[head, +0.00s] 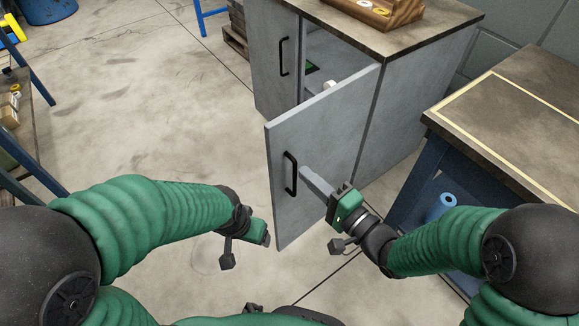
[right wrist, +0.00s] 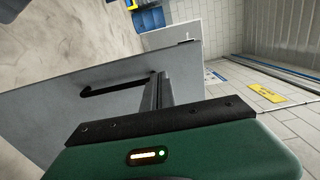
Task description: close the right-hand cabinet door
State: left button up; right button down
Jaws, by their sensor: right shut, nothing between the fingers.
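The grey right-hand cabinet door (head: 325,125) stands wide open, swung out toward me, with its black bar handle (head: 290,174) near the free edge. My right gripper (head: 306,173) is shut and empty, its fingers pointing at the door's face just right of the handle. In the right wrist view, the shut fingers (right wrist: 158,92) reach toward the door (right wrist: 110,85) beside the handle (right wrist: 115,83); whether they touch it I cannot tell. My left gripper (head: 260,232) hangs low, left of the door's lower part; its fingers are hidden.
The cabinet's left door (head: 273,60) is shut. A wooden tray (head: 385,18) with small items stands on the cabinet top. A workbench (head: 510,115) with a blue frame stands close on the right. A shelf rack (head: 25,110) is at far left. The floor between is clear.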

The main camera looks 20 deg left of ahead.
aim_at(280, 151)
jog(key=b+x, duration=0.2)
jog(key=x, duration=0.4)
jog(key=shift+w+a+f+b, duration=0.1)
jog(key=shift+a+f+b, duration=0.05)
jog(key=shift+a+b, duration=0.2)
jog(key=shift+w+a, duration=0.15)
jog(key=shift+a, duration=0.1)
jog(key=shift+w, duration=0.1)
